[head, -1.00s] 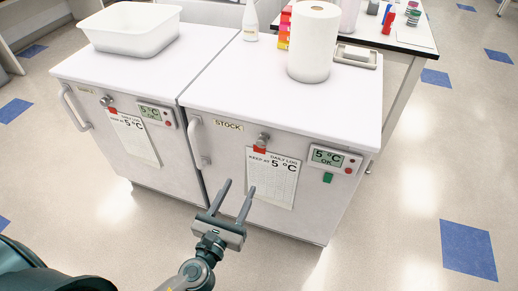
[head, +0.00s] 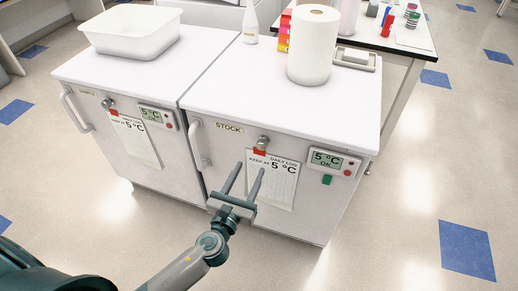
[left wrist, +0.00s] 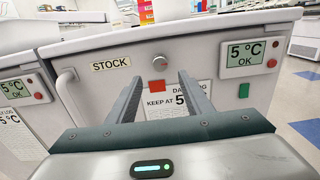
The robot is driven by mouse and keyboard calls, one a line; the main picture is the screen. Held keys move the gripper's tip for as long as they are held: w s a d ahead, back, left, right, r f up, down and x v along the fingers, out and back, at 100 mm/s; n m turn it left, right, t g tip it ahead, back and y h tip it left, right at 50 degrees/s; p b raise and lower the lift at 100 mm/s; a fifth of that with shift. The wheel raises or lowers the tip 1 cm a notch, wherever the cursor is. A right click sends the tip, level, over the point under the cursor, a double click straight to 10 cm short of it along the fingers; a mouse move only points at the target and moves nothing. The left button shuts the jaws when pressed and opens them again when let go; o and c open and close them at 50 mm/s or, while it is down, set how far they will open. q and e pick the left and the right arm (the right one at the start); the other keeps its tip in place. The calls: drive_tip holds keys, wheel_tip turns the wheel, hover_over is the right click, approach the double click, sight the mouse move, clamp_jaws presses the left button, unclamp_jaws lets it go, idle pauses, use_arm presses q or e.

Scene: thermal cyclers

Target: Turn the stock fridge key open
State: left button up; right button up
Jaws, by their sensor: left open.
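The stock fridge (head: 310,215) is the right one of two white under-bench fridges, with a yellow STOCK label (head: 229,127). Its key (head: 262,142) sits in a round metal lock on the upper front, above a red tag (head: 259,152). In the left wrist view the key and lock (left wrist: 160,60) show between and beyond my fingers. My left gripper (head: 247,168) is open and empty, in front of the door and below the key, apart from it. Its fingers point at the fridge. My right gripper is in neither view.
The stock fridge's handle (head: 199,145) stands out left of the key. A daily log sheet (head: 272,180) hangs below it, and a display (head: 333,162) reads 5 °C OK. A paper roll (head: 313,45) stands on top. The other fridge (head: 125,150) adjoins left, with a white tub (head: 131,32).

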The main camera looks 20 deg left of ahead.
sight(261, 147)
use_arm(q)
drive_tip(key=w, duration=0.9)
drive_tip(key=shift+w+d+p, duration=0.15)
drive_tip(key=shift+w+p, duration=0.2)
drive_tip(key=shift+w, duration=0.05)
drive_tip(key=c, duration=1.1)
